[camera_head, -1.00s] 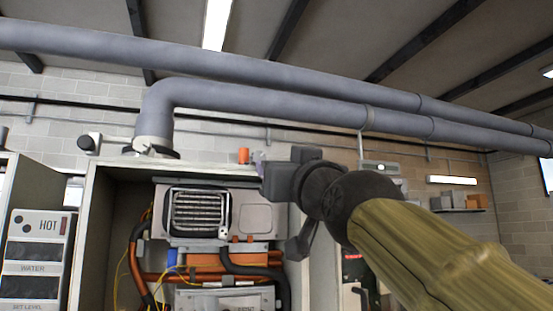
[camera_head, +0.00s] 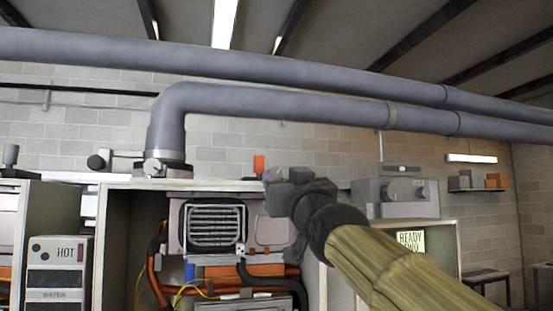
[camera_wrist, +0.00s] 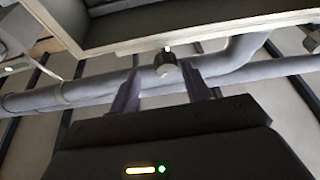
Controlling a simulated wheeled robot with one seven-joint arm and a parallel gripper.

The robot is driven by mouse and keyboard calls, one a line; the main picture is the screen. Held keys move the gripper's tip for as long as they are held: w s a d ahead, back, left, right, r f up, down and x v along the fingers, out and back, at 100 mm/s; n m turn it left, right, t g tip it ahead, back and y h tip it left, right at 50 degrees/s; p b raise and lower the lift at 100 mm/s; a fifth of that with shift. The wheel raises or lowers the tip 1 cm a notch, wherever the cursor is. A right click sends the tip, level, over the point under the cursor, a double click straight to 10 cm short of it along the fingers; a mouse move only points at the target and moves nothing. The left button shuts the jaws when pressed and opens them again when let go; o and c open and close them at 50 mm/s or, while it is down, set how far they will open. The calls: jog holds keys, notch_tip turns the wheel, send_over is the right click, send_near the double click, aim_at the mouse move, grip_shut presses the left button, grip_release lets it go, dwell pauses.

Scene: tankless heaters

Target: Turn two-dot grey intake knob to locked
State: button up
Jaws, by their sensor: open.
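In the wrist view, a small dark knob (camera_wrist: 165,64) with a pale mark shows beyond my gripper's fingertips, near a cabinet edge. My gripper (camera_wrist: 160,82) is open, with a finger on each side of that knob's place in the picture. I cannot tell the distance or see any contact. In the head view, my gripper (camera_head: 272,176) is in front of the open heater cabinet's top right. A dark round knob (camera_head: 97,161) stands out left of the grey pipe's collar (camera_head: 165,168). The dots are too small to make out, so I cannot tell which knob is the two-dot one.
The open heater cabinet (camera_head: 140,186) holds a grille unit and pipes. Large grey pipes (camera_head: 270,100) cross above. An orange cap (camera_head: 258,164) stands behind my gripper. A grey box (camera_head: 372,198) with a knob is to its right.

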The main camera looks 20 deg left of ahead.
aim_at(276, 174)
jog(key=shift+w+a+r+p, duration=0.3)
jog(key=shift+w+r+p, duration=0.1)
jog(key=shift+r, duration=0.1)
jog(key=w+a+p, duration=0.1)
jog(key=w+a+r+p, duration=0.1)
jog(key=a+p, duration=0.1)
jog(key=shift+r, duration=0.2)
jog(key=shift+w+r, duration=0.15)
jog(key=shift+w, duration=0.2)
jog(key=shift+w+p, duration=0.25)
jog(key=shift+p, duration=0.05)
jog(key=shift+c, duration=0.5)
jog(key=shift+a, duration=0.1)
jog(key=c, duration=0.9)
